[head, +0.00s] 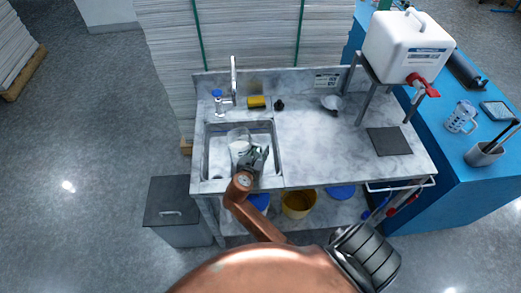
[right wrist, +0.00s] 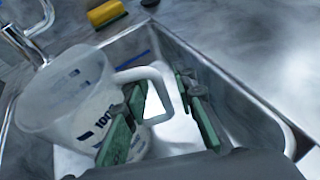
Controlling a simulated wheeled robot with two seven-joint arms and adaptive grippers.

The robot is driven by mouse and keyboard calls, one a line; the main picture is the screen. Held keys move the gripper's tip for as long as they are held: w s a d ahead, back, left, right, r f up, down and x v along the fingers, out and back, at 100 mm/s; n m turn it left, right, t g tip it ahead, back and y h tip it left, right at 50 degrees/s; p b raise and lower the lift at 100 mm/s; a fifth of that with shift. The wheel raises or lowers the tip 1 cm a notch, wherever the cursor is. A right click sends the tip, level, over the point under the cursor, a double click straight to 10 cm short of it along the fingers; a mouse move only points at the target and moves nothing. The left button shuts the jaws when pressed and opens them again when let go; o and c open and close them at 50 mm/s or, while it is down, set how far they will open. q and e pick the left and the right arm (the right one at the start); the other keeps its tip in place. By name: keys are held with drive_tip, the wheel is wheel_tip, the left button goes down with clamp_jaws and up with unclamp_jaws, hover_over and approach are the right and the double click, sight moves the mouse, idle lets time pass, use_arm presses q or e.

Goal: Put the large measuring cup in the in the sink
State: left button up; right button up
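The large measuring cup (head: 237,138) is a clear, translucent jug with blue markings. It is inside the sink (head: 212,152); in the right wrist view the cup (right wrist: 68,98) looks tilted, its white handle toward my gripper. My right gripper (head: 256,158) is over the sink beside the cup. In the right wrist view the right gripper (right wrist: 160,118) has its green-padded fingers apart, with the handle's outer part between them and one finger across the handle's opening. I cannot tell whether the cup's base rests fully on the sink floor. My left gripper is out of view.
A tap (head: 234,80) stands behind the sink. A yellow sponge (head: 257,102) and a small dark item lie on the back ledge. The counter right of the sink is mostly clear, with a dark mat (head: 389,141). A white canister (head: 407,47) stands at the right.

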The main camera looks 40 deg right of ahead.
drive_tip(key=shift+r, duration=0.1)
drive_tip(key=shift+s+a+r, duration=0.15)
drive_tip(key=shift+a+r, duration=0.05)
drive_tip(key=p+v, duration=0.9)
drive_tip(key=v, duration=0.2)
drive_tip(key=shift+s+a, duration=0.2)
